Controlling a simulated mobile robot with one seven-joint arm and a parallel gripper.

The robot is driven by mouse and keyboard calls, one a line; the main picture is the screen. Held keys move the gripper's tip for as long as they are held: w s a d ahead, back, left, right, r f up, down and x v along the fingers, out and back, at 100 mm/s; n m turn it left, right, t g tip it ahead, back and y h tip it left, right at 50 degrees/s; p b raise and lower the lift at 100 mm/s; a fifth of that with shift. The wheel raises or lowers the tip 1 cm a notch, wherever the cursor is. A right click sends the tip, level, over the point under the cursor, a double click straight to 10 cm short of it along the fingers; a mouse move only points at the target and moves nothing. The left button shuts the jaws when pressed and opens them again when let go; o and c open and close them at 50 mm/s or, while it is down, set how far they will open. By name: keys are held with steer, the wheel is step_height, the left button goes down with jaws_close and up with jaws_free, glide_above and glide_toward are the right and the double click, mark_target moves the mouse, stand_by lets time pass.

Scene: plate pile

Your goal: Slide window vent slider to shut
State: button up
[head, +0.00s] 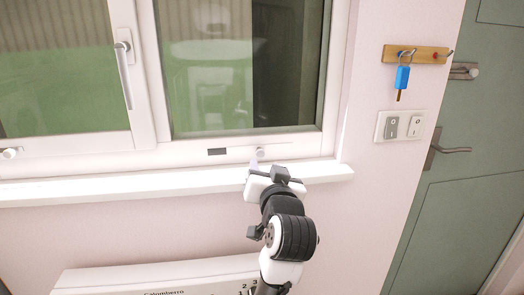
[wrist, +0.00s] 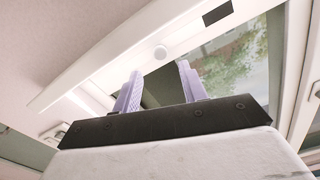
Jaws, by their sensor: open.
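The vent slider, a small round pale knob (head: 259,153), sits on the white strip of the lower window frame (head: 185,157). A short dark slot (head: 217,152) lies in the same strip, to the left of the knob and apart from it. My gripper (head: 255,167) is just below the knob at the sill. In the wrist view the two lilac fingers (wrist: 160,68) stand apart with nothing between them. The knob (wrist: 160,52) shows just beyond the fingertips, about midway between them. The dark slot (wrist: 217,13) lies up and right of it. Contact with the knob is not visible.
The white sill (head: 130,185) juts out under the window. A window handle (head: 124,75) and another round knob (head: 10,153) are at left. At right are a key rack (head: 425,54) with a blue-tagged key (head: 402,78), switches (head: 402,126) and a green door (head: 455,215). A white radiator (head: 150,280) is below.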

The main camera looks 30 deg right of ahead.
mark_target(261, 153)
steer(key=p+x, duration=0.1)
steer(key=x, duration=0.5)
steer(key=shift+w, duration=0.2)
steer(key=shift+c, duration=0.2)
jaws_close()
